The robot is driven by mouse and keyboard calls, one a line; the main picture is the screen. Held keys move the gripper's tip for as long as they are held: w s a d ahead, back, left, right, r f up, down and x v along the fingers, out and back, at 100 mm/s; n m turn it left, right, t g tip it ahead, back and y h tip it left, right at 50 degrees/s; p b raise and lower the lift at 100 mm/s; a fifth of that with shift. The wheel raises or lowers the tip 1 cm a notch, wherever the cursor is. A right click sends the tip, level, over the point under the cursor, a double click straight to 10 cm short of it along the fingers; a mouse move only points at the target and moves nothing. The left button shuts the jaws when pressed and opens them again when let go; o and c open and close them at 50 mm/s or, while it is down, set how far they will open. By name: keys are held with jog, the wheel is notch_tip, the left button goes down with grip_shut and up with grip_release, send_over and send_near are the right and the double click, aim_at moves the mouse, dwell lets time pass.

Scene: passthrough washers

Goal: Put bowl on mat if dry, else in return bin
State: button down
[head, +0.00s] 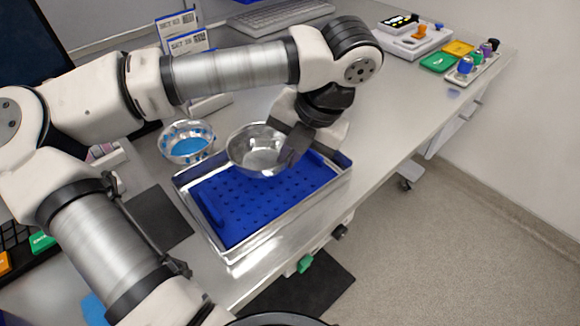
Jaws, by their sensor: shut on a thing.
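A shiny metal bowl (256,150) is held by its right rim in my gripper (290,150), which is shut on it. The bowl is roughly upright, over the back part of a metal tray (238,260) with a blue perforated insert (262,200). Its visible inside is bare, shiny metal; I cannot tell whether it is wet or dry. A second metal bowl (172,147) with blue inside stands to the left, apart from the held one. A dark grey flat mat (160,220) lies left of the tray. I cannot identify a return bin for sure.
Label stands (187,42) and a keyboard (282,14) are at the back. A white device (412,40) and small coloured items (462,65) stand at the far right. The bench right of the tray is mostly clear. My arm crosses the left side.

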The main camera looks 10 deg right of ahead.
jog(key=shift+f, duration=2.25)
jog(key=shift+f, duration=0.15)
jog(key=c, duration=1.6)
grip_release()
jog(key=b+v, duration=0.1)
jog(key=v, duration=1.1)
